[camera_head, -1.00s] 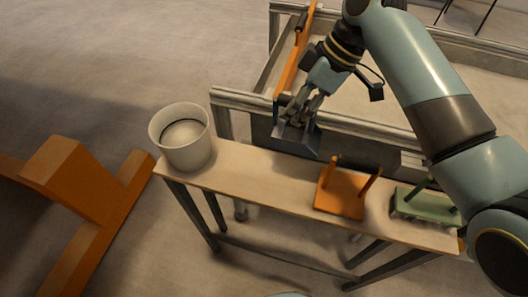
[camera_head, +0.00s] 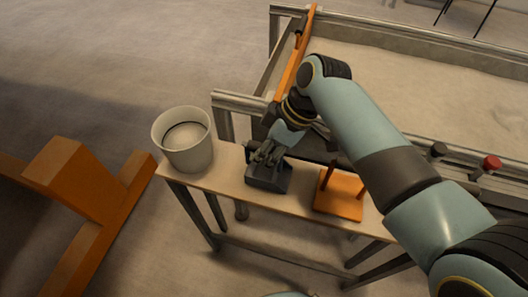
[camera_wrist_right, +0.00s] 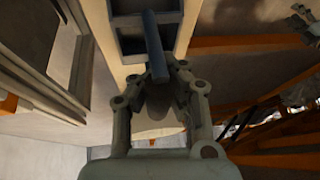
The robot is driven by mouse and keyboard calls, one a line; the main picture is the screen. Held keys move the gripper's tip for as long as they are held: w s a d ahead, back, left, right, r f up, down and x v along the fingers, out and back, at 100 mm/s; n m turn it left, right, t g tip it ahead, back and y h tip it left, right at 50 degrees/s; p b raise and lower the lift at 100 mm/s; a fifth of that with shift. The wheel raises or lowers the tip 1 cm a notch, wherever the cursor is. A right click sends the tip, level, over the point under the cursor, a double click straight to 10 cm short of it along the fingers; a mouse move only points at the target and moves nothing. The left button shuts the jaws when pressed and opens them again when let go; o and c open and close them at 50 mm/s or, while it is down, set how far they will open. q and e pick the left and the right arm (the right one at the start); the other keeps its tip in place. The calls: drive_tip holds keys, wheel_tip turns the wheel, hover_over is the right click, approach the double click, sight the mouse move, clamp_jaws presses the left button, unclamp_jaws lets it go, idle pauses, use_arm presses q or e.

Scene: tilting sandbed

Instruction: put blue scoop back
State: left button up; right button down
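The blue scoop (camera_head: 268,178), dark blue-grey, is over the narrow wooden bench (camera_head: 225,168), between the white bucket and an orange tool. It looks level and low; whether it rests on the wood or hovers just above is unclear. My right gripper (camera_head: 266,153) is shut on its handle. In the right wrist view the scoop's handle (camera_wrist_right: 156,48) runs down between the fingertips of the right gripper (camera_wrist_right: 158,76). The scoop's box-like body lies beyond it. My left gripper is not in view.
A white bucket (camera_head: 190,158) stands at the bench's left end. An orange tool with upright pegs (camera_head: 340,196) is right of the scoop. The sandbed (camera_head: 440,95) with its metal rail lies behind. My right arm covers the bench's right end.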

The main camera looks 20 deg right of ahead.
drive_tip(key=shift+f, duration=0.15)
drive_tip(key=c, duration=1.5)
unclamp_jaws()
drive_tip(key=shift+o, duration=0.2)
drive_tip(key=v, duration=1.2)
